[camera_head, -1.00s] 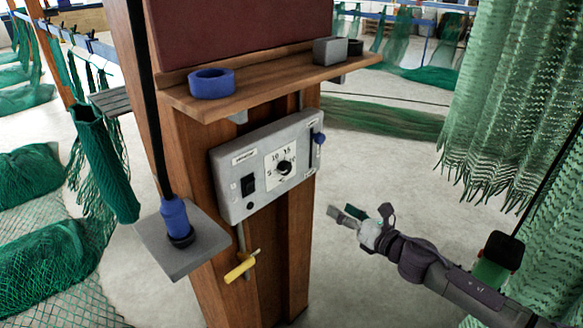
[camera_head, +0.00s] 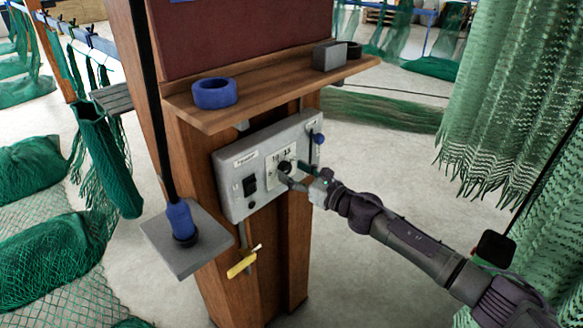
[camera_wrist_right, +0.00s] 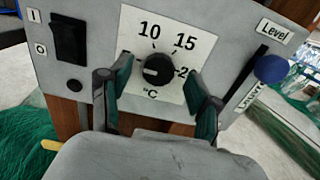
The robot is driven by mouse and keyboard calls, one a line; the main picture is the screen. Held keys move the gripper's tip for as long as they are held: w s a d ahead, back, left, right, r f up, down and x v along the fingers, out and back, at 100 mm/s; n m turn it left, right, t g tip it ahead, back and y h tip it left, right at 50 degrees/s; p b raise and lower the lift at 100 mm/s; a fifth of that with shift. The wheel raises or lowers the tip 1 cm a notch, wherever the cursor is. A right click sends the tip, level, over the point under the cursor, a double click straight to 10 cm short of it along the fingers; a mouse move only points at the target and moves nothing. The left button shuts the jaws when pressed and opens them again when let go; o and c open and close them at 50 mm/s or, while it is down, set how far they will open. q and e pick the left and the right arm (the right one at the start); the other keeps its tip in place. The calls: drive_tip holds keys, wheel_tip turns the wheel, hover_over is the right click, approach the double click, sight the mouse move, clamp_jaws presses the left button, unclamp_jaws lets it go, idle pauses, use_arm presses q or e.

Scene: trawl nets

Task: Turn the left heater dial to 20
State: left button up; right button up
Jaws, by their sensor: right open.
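The black heater dial (camera_head: 285,166) sits on a white scale plate on the grey control box (camera_head: 232,195). In the right wrist view the dial (camera_wrist_right: 157,70) shows a light mark on its left side, pointing left, away from 10 and 15. The 20 is partly covered by a finger, and the left end of the scale is hidden. My right gripper (camera_head: 292,172) is at the box front. In the wrist view its open fingers (camera_wrist_right: 152,82) stand on either side of the dial, with gaps to it. My left gripper is not in view.
The box also carries a black rocker switch (camera_wrist_right: 68,38) and a blue-knobbed slider (camera_wrist_right: 271,69). A wooden shelf (camera_head: 270,88) with a blue tape roll (camera_head: 214,93) is above. A yellow-handled valve (camera_head: 242,264) is below. Green nets (camera_head: 520,90) hang at right.

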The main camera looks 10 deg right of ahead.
drive_tip(key=shift+w+a, duration=0.4)
drive_tip(key=shift+w, duration=0.15)
drive_tip(key=c, duration=1.1)
drive_tip(key=shift+c, duration=0.2)
